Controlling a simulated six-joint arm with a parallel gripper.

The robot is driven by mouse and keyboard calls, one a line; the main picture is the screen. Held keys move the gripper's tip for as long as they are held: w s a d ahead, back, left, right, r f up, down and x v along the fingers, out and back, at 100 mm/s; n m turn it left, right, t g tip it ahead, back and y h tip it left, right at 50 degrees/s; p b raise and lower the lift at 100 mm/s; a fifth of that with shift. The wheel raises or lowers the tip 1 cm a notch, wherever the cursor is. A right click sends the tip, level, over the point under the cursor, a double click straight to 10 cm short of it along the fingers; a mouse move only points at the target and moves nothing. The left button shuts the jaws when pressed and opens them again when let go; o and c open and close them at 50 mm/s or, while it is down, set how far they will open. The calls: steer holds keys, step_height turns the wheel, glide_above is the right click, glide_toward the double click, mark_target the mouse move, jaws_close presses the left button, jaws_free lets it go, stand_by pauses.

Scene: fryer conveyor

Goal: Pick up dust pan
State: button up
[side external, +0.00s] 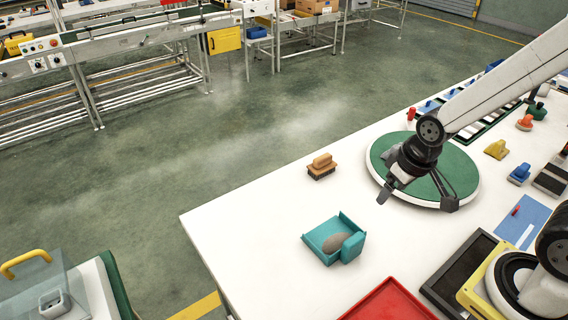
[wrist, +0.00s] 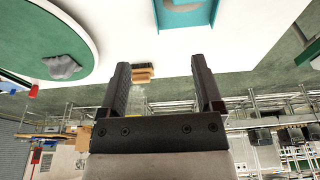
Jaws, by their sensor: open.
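The teal dust pan (side external: 322,243) lies on the white table near its front left part, with a grey-brown lump (side external: 336,243) in it. In the wrist view the dust pan (wrist: 180,18) shows in part at the top edge, beyond my fingertips. My gripper (side external: 418,204) is open and empty, above the green round turntable (side external: 378,160), up and to the right of the dust pan and apart from it. The open fingers also show in the wrist view (wrist: 164,62).
A wooden brush (side external: 322,166) stands on the table between the turntable and the table's left edge. A red tray (side external: 388,302) and a black tray (side external: 462,272) lie to the right of the dust pan. A grey lump (wrist: 62,67) rests on the turntable. White table around the dust pan's left side is clear.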

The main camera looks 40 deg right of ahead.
steer(key=n+g, duration=0.2)
steer(key=n, duration=1.4)
glide_above(355, 238)
steer(key=f, duration=1)
steer(key=shift+d, duration=0.2)
steer(key=shift+a+f+n+g, duration=0.3)
steer(key=shift+f+n, duration=0.25)
steer(key=shift+n, duration=0.45)
steer(key=shift+f, duration=0.1)
steer(key=shift+f, duration=1.2)
steer(key=shift+f, duration=0.1)
steer(key=shift+f, duration=2.5)
